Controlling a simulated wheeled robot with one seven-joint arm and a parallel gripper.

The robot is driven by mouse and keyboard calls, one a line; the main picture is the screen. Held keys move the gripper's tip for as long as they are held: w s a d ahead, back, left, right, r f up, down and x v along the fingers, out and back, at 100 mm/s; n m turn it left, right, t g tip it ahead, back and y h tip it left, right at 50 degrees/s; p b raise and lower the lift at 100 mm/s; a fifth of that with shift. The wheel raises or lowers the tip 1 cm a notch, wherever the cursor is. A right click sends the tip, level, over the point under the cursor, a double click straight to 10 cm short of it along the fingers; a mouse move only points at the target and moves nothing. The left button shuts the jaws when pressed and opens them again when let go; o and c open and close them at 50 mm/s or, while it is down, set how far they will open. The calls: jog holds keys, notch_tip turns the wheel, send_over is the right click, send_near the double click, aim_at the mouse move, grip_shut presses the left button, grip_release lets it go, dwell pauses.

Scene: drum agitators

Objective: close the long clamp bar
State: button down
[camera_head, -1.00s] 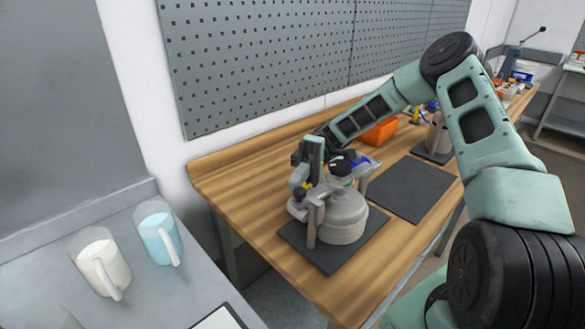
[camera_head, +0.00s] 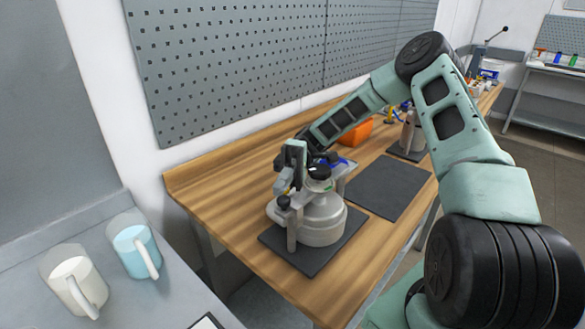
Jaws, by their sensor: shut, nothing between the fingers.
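The agitator drum (camera_head: 322,222) is a squat grey vessel on a dark mat. A grey clamp bar (camera_head: 335,183) lies across its top, partly hidden by my gripper and wrist; I cannot tell whether it is fully down. A black cap (camera_head: 318,172) sits at the top middle, and a dark knob (camera_head: 284,201) is at the near left end. My gripper (camera_head: 283,184) is shut and empty, low over the drum's left side, close to the bar and knob. Its fingertips are small and partly hidden, so contact cannot be told.
An orange bin (camera_head: 356,132) and another grey vessel (camera_head: 411,136) stand farther along the wooden bench (camera_head: 235,190). An empty dark mat (camera_head: 388,187) lies to the right. White and blue jugs (camera_head: 133,250) stand on the grey counter at left. A pegboard wall is behind.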

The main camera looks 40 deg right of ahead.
jog(key=b+v, duration=0.1)
jog(key=v, duration=1.5)
jog(key=shift+b, duration=0.4)
jog(key=shift+w+d, duration=0.1)
